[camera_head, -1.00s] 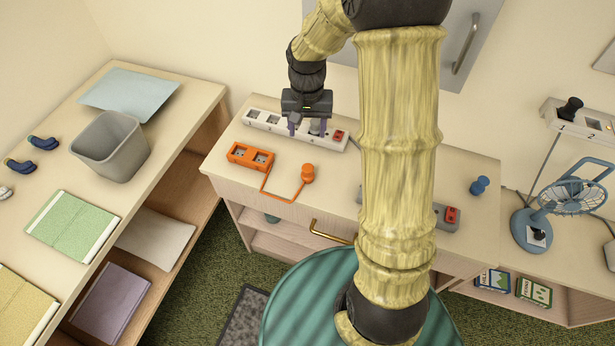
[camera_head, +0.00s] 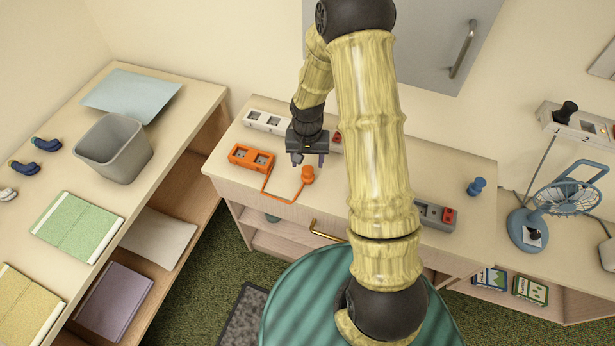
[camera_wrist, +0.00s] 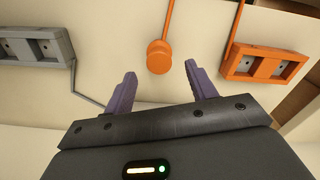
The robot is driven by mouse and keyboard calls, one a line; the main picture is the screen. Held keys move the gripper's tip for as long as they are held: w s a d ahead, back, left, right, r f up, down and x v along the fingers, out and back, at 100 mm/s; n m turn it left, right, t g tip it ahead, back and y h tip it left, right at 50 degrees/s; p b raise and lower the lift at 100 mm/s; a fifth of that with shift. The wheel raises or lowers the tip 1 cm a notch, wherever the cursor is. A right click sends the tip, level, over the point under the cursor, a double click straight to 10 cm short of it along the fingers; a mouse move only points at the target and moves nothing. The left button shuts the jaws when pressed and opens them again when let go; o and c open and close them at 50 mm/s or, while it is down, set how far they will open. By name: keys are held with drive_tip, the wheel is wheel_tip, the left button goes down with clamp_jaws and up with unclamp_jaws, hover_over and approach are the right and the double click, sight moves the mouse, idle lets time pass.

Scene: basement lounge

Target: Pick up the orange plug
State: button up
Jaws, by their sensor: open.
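The orange plug (camera_head: 308,174) stands on the wooden cabinet top, with its orange cord running to the orange two-socket strip (camera_head: 251,157) on its left. My gripper (camera_head: 307,162) is open and empty, pointing down just behind and above the plug. In the wrist view the plug (camera_wrist: 159,57) lies beyond the fingertips, between the lines of the two fingers and apart from both. The orange strip (camera_wrist: 268,65) also shows at the right of the wrist view.
A white power strip (camera_head: 265,121) lies behind my gripper, partly hidden by it. A grey strip (camera_head: 428,214) lies to the right, partly behind my arm. A blue plug (camera_head: 477,186) and a blue fan (camera_head: 567,200) stand farther right. A grey bin (camera_head: 113,148) stands on the left table.

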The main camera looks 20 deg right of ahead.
sight(308, 168)
drive_tip(key=shift+s, duration=0.15)
drive_tip(key=shift+f+p, duration=1.05)
drive_tip(key=shift+f, duration=1.5)
drive_tip(key=c, duration=1)
